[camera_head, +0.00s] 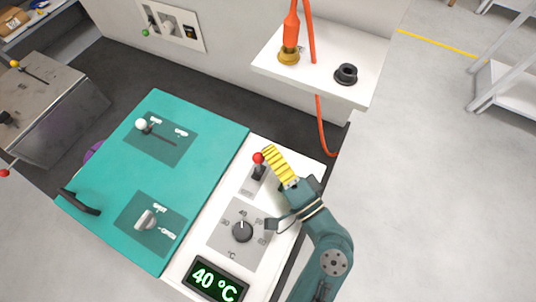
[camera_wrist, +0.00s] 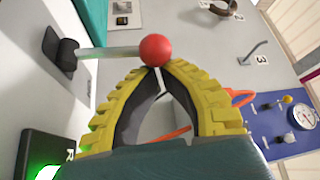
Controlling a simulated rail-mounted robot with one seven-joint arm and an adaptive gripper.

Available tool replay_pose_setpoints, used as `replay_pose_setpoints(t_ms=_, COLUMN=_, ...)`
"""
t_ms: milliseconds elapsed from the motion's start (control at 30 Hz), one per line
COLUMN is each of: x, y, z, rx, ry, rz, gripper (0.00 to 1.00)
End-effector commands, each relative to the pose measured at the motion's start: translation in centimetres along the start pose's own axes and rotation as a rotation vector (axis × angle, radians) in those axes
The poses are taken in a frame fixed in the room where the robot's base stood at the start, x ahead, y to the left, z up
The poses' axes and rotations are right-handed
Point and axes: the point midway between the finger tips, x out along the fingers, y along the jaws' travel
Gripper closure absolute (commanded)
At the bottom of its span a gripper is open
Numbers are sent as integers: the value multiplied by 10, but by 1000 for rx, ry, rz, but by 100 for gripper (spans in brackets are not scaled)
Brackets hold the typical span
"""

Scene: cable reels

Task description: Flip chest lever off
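The chest lever has a red ball knob (camera_head: 258,157) on a short stem and dark base, on the chest's white control panel (camera_head: 205,245). In the head view it stands up from the panel, just left of my gripper (camera_head: 267,149). In the wrist view the stem runs from its dark base to the red ball (camera_wrist: 155,50). My gripper's yellow fingers (camera_wrist: 163,66) come together at the tips right by the ball, with a gap between their inner sides further down. The fingers look shut with nothing between them. I cannot tell whether they touch the ball.
The white panel also has a black dial (camera_head: 242,231) and a display (camera_head: 215,282) reading 40 °C. A white shelf (camera_head: 325,62) with an orange cable plug stands behind. Open floor lies right.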

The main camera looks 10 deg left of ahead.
Motion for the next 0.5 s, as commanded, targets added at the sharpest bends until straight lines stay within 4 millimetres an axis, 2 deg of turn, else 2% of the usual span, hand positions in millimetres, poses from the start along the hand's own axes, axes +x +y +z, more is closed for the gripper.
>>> replay_pose_setpoints(t_ms=33, x=-3, y=9, z=6, rx=-36, ry=-2, rz=-20, gripper=100)
replay_pose_setpoints(t_ms=167, x=-3, y=-4, z=7, rx=-95, ry=-3, rz=-54, gripper=100)
replay_pose_setpoints(t_ms=333, x=-3, y=-4, z=6, rx=-92, ry=-3, rz=-53, gripper=100)
replay_pose_setpoints(t_ms=500, x=3, y=-11, z=-8, rx=-94, ry=-4, rz=-55, gripper=100)
